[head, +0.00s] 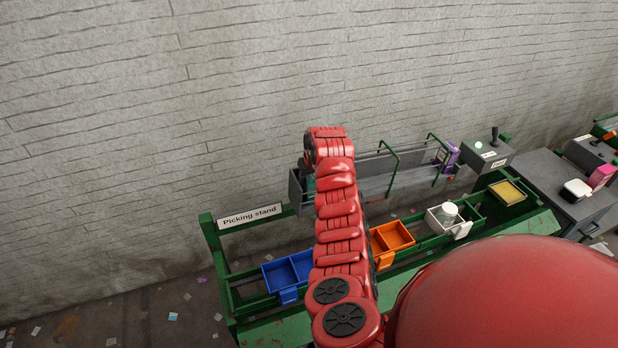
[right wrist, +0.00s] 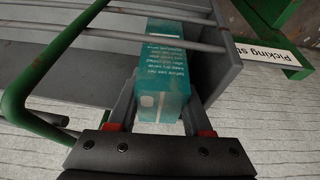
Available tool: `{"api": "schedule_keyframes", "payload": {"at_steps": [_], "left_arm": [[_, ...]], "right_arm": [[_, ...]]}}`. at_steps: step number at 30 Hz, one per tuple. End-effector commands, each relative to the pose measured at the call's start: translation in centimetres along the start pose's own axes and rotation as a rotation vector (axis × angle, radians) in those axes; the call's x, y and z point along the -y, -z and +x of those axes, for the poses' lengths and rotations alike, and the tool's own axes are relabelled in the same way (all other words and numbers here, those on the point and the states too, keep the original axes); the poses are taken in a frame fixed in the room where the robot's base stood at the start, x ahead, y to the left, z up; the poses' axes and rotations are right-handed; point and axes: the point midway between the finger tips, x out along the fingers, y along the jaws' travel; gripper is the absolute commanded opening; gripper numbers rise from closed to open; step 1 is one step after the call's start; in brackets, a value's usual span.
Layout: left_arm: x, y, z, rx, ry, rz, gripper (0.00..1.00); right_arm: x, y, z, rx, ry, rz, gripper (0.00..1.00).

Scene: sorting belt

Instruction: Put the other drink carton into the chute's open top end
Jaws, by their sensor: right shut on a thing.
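My right gripper (right wrist: 157,112) is shut on a teal drink carton (right wrist: 165,70) with white print in the right wrist view. The carton is beside a grey end wall of a long grey railed channel (right wrist: 90,62), and a metal rail crosses in front of it. In the head view my red arm covers the gripper and most of the carton, and the channel (head: 375,185) runs off to the right. A purple carton (head: 451,154) stands at its right end. I cannot make out for sure which part is the chute. My left gripper is not in view.
Green hoops (head: 389,165) arch over the channel. A green stand with a "Picking stand" sign (head: 250,216) carries a blue bin (head: 287,272), an orange bin (head: 392,240) and a white bin (head: 438,222). A grey control box (head: 487,157) stands at the right.

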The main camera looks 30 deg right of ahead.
Motion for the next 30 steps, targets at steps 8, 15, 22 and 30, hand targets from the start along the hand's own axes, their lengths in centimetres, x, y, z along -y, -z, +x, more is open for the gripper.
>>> {"api": "schedule_keyframes", "payload": {"at_steps": [8, 15, 22, 30], "left_arm": [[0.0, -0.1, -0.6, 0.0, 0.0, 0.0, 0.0], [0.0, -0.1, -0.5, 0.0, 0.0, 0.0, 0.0], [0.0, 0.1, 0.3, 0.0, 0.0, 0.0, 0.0], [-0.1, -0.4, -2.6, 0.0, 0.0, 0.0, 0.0]], "right_arm": [[-0.1, -0.2, 0.6, 0.0, -0.001, 0.001, 0.52], [0.0, -0.2, 0.4, 0.0, 0.0, 0.001, 0.62], [0.0, 0.1, -0.4, 0.0, 0.0, 0.001, 0.62], [-0.1, 0.0, -4.0, -0.007, -0.002, -0.001, 0.62]]}}
